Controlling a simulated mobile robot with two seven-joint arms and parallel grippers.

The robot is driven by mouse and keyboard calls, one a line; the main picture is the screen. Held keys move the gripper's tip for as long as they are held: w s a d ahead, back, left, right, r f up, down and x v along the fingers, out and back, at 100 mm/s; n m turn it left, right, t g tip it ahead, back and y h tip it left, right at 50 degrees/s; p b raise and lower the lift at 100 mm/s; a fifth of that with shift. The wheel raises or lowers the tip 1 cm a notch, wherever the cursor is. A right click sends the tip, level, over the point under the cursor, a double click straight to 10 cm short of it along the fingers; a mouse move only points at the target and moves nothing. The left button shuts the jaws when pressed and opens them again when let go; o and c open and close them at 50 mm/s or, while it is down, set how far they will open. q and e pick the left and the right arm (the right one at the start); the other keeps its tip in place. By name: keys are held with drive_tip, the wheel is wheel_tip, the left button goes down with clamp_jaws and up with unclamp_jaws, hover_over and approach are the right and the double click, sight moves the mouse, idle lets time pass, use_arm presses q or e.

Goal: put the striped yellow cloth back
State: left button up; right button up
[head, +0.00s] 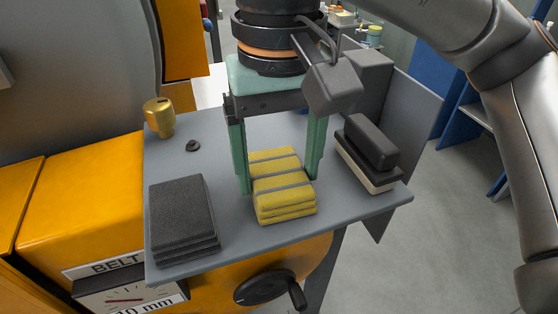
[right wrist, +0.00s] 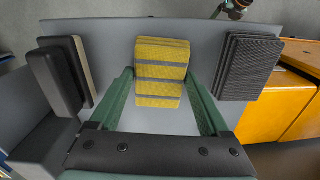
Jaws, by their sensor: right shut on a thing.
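The striped yellow cloth (head: 284,197) is a folded, layered block with grey stripes, near the front middle of the grey shelf (head: 225,240). My right gripper (head: 278,183) reaches down from above with its green fingers on either side of the cloth and is shut on it. In the right wrist view, the cloth (right wrist: 161,62) sits between the two fingertips (right wrist: 160,78). I cannot tell whether its underside touches the shelf. My left gripper is in neither view.
A stack of dark grey cloths or pads (head: 183,215) lies at the left of the shelf. A black-handled brush or block (head: 371,145) lies at the right. A brass knob (head: 159,117) and small black piece (head: 192,146) are at the back left. An orange machine (head: 80,195) stands left.

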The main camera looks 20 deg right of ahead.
sight(274, 172)
drive_tip(key=o, duration=1)
drive_tip(key=shift+f, duration=0.15)
drive_tip(key=r+p, duration=0.1)
drive_tip(key=r, duration=0.3)
drive_tip(key=r+p, duration=0.1)
drive_tip(key=r, duration=0.7)
drive_tip(key=shift+w+a+r+p, duration=0.2)
drive_tip(key=shift+w+r+p, duration=0.05)
drive_tip(key=shift+p, duration=0.15)
